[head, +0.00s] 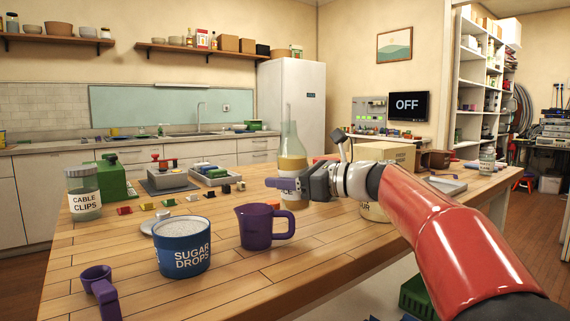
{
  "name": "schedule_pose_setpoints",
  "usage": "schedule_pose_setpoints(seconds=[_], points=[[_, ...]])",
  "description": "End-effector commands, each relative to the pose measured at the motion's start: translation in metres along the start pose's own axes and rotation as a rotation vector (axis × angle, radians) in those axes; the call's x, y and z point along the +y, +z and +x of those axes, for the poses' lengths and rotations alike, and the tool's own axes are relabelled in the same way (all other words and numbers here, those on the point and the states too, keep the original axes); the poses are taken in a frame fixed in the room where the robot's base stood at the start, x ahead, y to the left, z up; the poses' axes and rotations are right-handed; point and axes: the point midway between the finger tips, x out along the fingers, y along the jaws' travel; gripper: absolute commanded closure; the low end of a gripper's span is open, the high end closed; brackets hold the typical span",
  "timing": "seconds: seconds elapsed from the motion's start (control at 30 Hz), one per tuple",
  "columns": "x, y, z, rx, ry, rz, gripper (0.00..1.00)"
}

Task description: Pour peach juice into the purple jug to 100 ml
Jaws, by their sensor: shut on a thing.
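The purple jug (257,229) stands upright on the wooden table, its handle to the right. Its inside and any level marks cannot be made out. A clear greenish bottle (291,140) with a peach-coloured lower part stands upright behind the jug, slightly to its right. My gripper (284,184) reaches in from the right across the bottle and is shut on it. The fingers hide part of the bottle's lower half. The bottle is apart from the jug, and I cannot tell whether its base touches the table.
A blue sugar drops tub (183,250) stands left of the jug, with a small purple measuring cup (99,285) at the front left. The table before the jug is clear.

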Motion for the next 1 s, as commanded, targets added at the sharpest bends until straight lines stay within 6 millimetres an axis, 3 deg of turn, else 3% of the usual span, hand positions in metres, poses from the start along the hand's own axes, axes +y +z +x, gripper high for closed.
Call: schedule_pose_setpoints(seconds=[0.2,0.33,0.5,0.73,0.8,0.87,1.0], points=[[-0.002,-0.043,-0.001,0.047,-0.001,-0.101,0.83],[-0.019,-0.043,-0.009,0.168,-0.003,-0.358,0.83],[-0.025,-0.055,-0.012,0.285,-0.001,-0.602,0.83],[-0.029,-0.064,-0.013,0.376,-0.001,-0.787,0.83],[-0.03,-0.045,-0.015,0.419,-0.001,-0.876,0.83],[-0.03,-0.039,-0.015,0.462,-0.001,-0.965,0.83],[-0.031,-0.047,-0.015,0.471,-0.001,-0.977,0.83]])
